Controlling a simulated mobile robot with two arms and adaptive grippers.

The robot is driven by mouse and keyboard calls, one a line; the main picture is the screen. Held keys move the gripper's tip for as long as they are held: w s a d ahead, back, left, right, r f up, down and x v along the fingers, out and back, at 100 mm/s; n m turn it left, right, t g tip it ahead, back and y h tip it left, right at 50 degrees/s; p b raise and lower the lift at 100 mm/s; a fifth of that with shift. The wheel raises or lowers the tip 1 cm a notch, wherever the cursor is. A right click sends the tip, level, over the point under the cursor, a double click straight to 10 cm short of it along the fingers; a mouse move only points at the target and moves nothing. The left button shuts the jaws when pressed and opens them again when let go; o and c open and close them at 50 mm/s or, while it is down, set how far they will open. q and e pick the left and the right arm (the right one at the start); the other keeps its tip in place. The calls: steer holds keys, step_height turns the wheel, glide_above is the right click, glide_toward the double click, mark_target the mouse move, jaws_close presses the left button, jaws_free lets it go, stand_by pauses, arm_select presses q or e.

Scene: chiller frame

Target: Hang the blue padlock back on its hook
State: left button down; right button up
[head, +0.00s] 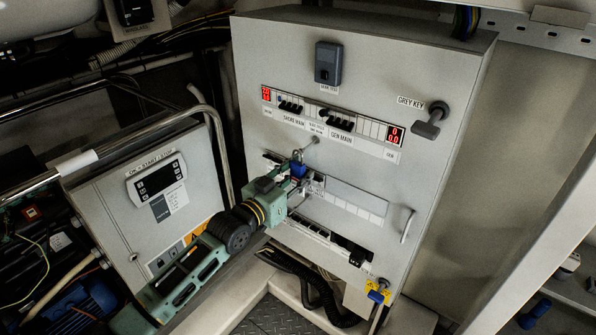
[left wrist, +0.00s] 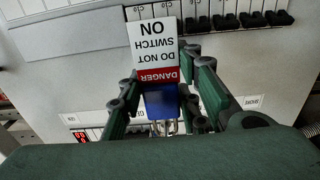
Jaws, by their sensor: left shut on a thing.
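The blue padlock (head: 298,170) is held in front of the grey cabinet's face, in my left gripper (head: 299,181). In the left wrist view the blue padlock (left wrist: 162,104) sits between the two green fingers of the left gripper (left wrist: 163,108), which are shut on it. Its metal shackle (left wrist: 165,127) points down in that view. A red and white danger tag (left wrist: 155,52) lies against the padlock's other end. In the head view a small metal peg (head: 314,141), possibly the hook, sticks out just above and right of the padlock. Contact between them cannot be told. My right gripper is not in view.
The grey cabinet (head: 420,190) carries breaker rows, a grey key handle (head: 428,125) and a door handle (head: 408,226). A blue item on a yellow plate (head: 378,291) is low on the right. A smaller control box (head: 150,225) and rails stand at left.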

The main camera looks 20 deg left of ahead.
arm_select(q)
steer(key=shift+r, duration=0.1)
steer(key=shift+r, duration=0.15)
steer(key=shift+s+r+b, duration=0.1)
steer(key=shift+r+b, duration=0.35)
steer(key=b+v, duration=0.4)
steer(key=v, duration=1.3)
steer(key=shift+s+a+r, duration=0.15)
steer(key=shift+s+a, duration=0.05)
steer(key=shift+s, duration=0.15)
